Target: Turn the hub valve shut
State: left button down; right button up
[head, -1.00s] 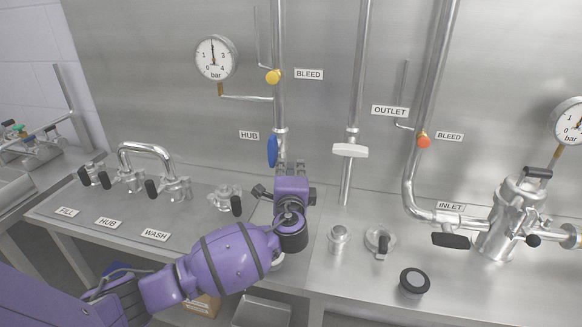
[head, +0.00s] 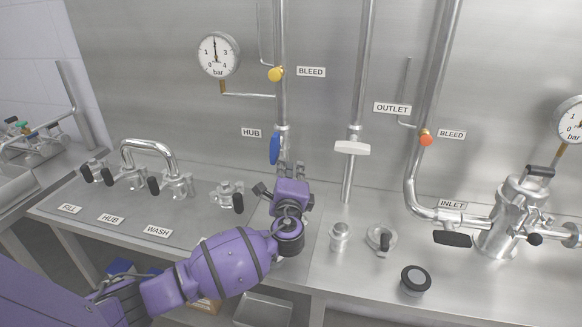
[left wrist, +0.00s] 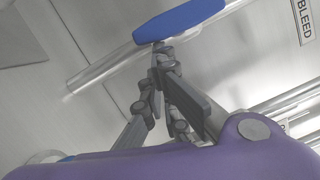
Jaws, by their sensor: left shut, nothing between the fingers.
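The hub valve's blue handle (head: 274,148) sits on the vertical pipe beside the HUB label (head: 251,133). It points up and down, in line with the pipe. In the left wrist view the blue handle (left wrist: 180,18) is at the top, roughly parallel to the pipe. My left gripper (head: 291,169) is just below and right of the handle in the head view. Its fingers (left wrist: 158,52) are shut and empty, close under the handle in the left wrist view. I cannot tell whether they touch it. My right gripper is not in view.
A yellow bleed knob (head: 276,74) and a pressure gauge (head: 218,55) are above. A white handle (head: 352,148) is on the pipe to the right. Small fittings and a black-topped cap (head: 415,280) stand on the steel bench (head: 350,275).

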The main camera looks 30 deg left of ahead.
pick_arm(q)
jog(key=shift+s+a+f+m+t+h, duration=0.3)
jog(key=shift+a+m, duration=0.4)
jog(key=shift+m, duration=0.85)
jog(key=shift+s+a+f+m+t+h, duration=0.1)
jog(key=shift+a+f+m+t, duration=0.45)
jog(key=shift+m, duration=1.05)
jog(key=shift+s+a+f+m+t+h, duration=0.2)
jog(key=shift+a+m, duration=0.6)
jog(key=shift+m, duration=0.75)
jog(key=shift+a+m, duration=0.2)
jog(key=shift+m, duration=0.3)
